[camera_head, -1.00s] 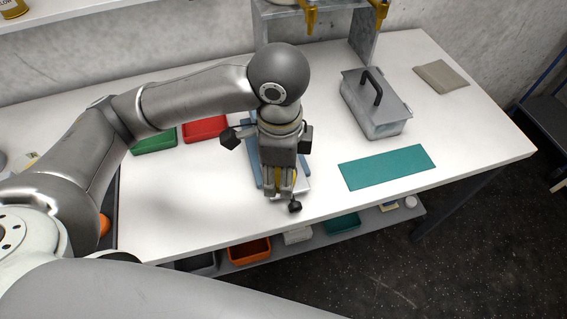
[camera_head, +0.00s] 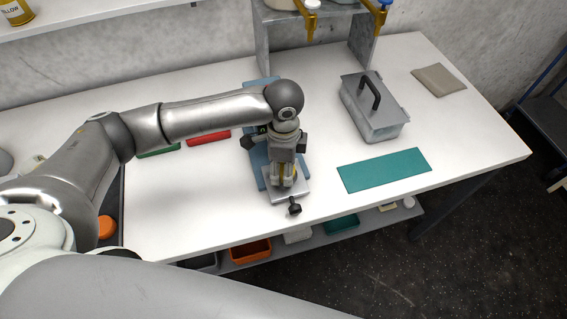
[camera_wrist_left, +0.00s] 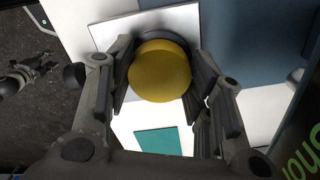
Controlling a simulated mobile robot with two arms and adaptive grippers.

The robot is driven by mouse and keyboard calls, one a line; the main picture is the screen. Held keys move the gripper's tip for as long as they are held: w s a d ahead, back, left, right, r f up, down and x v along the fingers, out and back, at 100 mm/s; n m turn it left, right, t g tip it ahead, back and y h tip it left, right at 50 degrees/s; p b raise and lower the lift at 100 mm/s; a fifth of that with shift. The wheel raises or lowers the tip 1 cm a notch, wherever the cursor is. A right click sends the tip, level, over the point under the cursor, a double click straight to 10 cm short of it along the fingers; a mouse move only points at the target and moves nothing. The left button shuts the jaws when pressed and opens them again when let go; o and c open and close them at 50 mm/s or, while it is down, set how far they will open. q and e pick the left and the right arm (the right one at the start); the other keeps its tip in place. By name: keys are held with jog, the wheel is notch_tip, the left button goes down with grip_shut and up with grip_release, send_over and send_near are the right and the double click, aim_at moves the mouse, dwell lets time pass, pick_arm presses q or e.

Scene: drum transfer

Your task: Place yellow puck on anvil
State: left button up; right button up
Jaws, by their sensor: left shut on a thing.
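My left gripper (camera_head: 284,178) points down over a silver metal plate (camera_head: 302,190) near the table's front edge. In the left wrist view its fingers (camera_wrist_left: 160,75) are shut on the yellow puck (camera_wrist_left: 160,72), which shows as a round yellow disc between them. A dark round rim shows behind the puck, on the pale plate (camera_wrist_left: 115,34); it may be the anvil, but the puck hides most of it. I cannot tell whether the puck touches it.
A black knob (camera_head: 294,208) stands at the plate's front. A teal mat (camera_head: 384,169) and a grey lidded box with a handle (camera_head: 374,112) are to the right.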

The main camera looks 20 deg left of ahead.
pick_arm(q)
jog(key=o, duration=1)
jog(key=shift+f, duration=0.15)
notch_tip(320, 180, up, 12)
jog(key=b, duration=0.2)
jog(key=shift+r, duration=0.2)
